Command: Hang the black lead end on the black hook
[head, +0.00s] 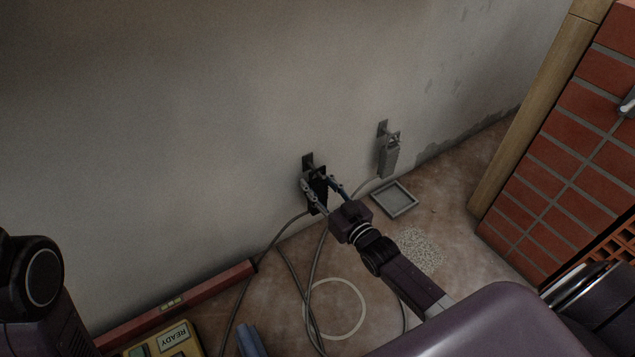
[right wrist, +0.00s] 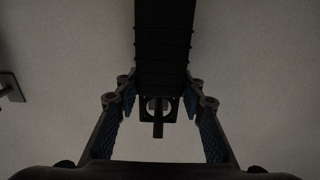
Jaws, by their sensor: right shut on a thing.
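The black hook (head: 308,161) is fixed to the wall. The black lead end (head: 318,192) is just below it, upright against the wall, with its cable running down. My right gripper (head: 321,186) is shut on the black lead end. In the right wrist view, the dark ribbed body of the lead end (right wrist: 165,40) is between the fingers (right wrist: 160,95), and a square eye with a dark peg shows at its end. I cannot tell whether the eye is around the black hook. My left gripper is out of view; only my left arm shows.
A grey lead end (head: 388,161) hangs at a grey hook (head: 383,128) to the right. A grey tray (head: 411,210) lies below. Cables loop over the floor. A red bar (head: 185,301) and a yellow READY box (head: 165,342) lie lower left. A brick wall (head: 570,150) bounds the right.

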